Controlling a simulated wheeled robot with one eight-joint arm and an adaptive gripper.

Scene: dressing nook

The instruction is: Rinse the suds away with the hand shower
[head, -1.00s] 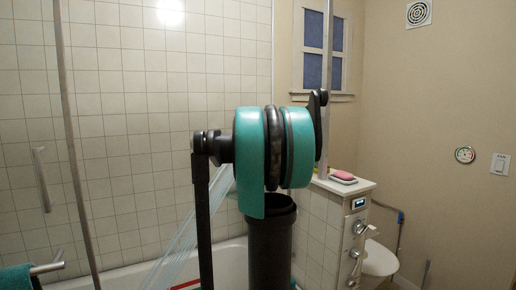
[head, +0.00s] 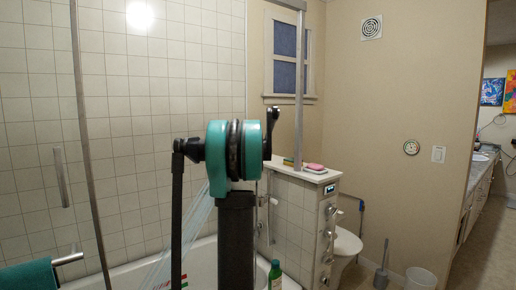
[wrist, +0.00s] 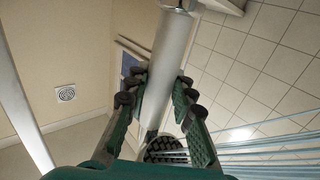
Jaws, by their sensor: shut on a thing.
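In the wrist view my gripper (wrist: 158,92) is shut around the silver handle of the hand shower (wrist: 171,50). Its dark round head (wrist: 165,150) is partly hidden behind my fingers. Pale water streams (wrist: 275,150) run from the head side toward the right. In the head view water streams (head: 192,236) fall left of my arm, over the white bathtub (head: 122,277). My gripper and the hand shower are hidden there behind my arm. I cannot make out any suds in these views.
A tiled half wall (head: 288,205) with shower controls (head: 329,212) and a pink bar (head: 315,166) on top stands right of my arm. A green bottle (head: 275,275) is low beside it. A metal-framed screen (head: 90,170) and teal towel (head: 28,276) are left.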

